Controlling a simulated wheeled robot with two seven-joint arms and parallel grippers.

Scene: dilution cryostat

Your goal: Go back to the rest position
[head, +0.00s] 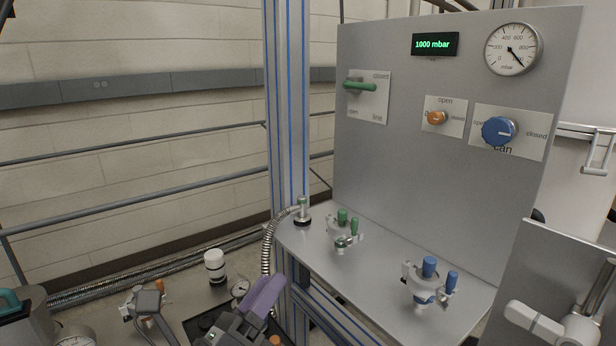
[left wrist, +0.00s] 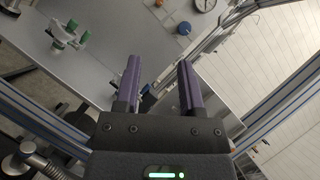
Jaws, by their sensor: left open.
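My left gripper (head: 262,295) is low in the head view, left of the metal shelf and below the upright post. Its purple fingers also show in the left wrist view (left wrist: 158,78), parted with nothing between them. It touches no valve or knob that I can see. The panel (head: 400,165) carries a green handle (head: 360,86), an orange knob (head: 437,118) and a blue knob (head: 498,131). My right gripper is in neither view.
A green valve (head: 343,228) and a blue valve (head: 427,282) stand on the metal shelf (head: 385,268). A flexible hose (head: 268,240) and the aluminium post (head: 289,120) are close to my left gripper. A white-topped fitting (head: 214,265) stands to its left. The display reads 1000 mbar.

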